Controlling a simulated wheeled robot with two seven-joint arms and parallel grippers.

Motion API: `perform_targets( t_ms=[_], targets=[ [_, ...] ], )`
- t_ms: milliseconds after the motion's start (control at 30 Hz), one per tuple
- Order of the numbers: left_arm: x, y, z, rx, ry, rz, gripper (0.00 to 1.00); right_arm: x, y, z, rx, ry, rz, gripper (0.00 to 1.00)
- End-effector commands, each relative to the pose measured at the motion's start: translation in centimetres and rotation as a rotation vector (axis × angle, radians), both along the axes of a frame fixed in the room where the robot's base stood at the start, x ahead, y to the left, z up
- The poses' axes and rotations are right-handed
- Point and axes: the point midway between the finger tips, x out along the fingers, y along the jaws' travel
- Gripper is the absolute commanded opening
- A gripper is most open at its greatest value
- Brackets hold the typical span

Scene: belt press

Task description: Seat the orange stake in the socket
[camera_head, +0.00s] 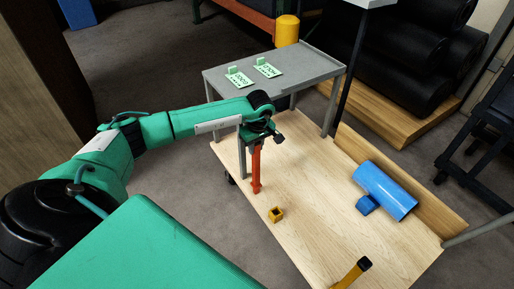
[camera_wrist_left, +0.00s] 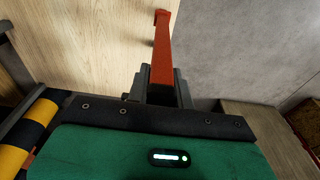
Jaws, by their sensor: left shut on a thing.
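The orange stake (camera_head: 256,170) hangs upright below my left gripper (camera_head: 257,136), which is shut on its upper part. The stake also shows in the left wrist view (camera_wrist_left: 163,50), reaching out from between the fingers (camera_wrist_left: 160,84). The socket looks to be the small yellow square block (camera_head: 276,214) with a dark opening, on the wooden table. The stake's lower end is to the left of and behind the socket, apart from it. I cannot tell whether that end touches the table. My right gripper is not clearly in view.
A blue cylinder (camera_head: 386,190) with a small blue block lies on the right of the wooden table (camera_head: 310,190). A yellow bar with a black end (camera_head: 353,273) is at the front. A grey shelf (camera_head: 300,78) with two green tagged plates stands behind. The table's middle is clear.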

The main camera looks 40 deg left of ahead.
Motion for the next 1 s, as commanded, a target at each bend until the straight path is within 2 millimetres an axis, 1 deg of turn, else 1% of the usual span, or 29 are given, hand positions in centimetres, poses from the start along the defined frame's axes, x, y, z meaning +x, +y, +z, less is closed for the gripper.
perform_targets(
  t_ms=[167,200,267,300,333,533,667,767,1000],
  targets=[
    [0.2,0.6,-0.1,0.003,0.0,0.002,0.0,0.0,0.0,-0.2,0.0,0.0,0.0,0.0],
    [0.2,0.6,-0.1,0.003,0.001,0.001,0.26,0.0,0.0,-0.2,0.0,0.0,0.0,0.0],
    [0.2,0.5,-0.1,0.003,0.001,0.001,0.38,0.0,0.0,-0.2,0.0,0.0,0.0,0.0],
    [0.2,0.5,-0.1,0.003,0.001,0.001,0.46,0.0,0.0,-0.2,0.0,0.0,0.0,0.0],
    [0.2,0.5,-0.1,0.002,0.0,0.001,0.48,0.0,0.0,-0.2,0.0,0.0,0.0,0.0],
    [0.1,0.5,-0.1,0.002,0.001,0.001,0.48,0.0,0.0,-0.2,0.0,0.0,0.0,0.0],
    [0.2,0.4,0.8,0.0,-0.001,0.001,0.48,0.0,0.0,0.0,0.0,0.0,0.0,0.0],
    [0.1,0.2,2.4,0.001,-0.001,0.0,0.48,0.0,0.0,0.3,0.0,0.0,0.0,0.0],
    [-0.1,-0.4,7.9,0.002,-0.004,0.0,0.48,0.0,0.0,1.1,0.0,0.0,0.0,0.0]
  ],
)
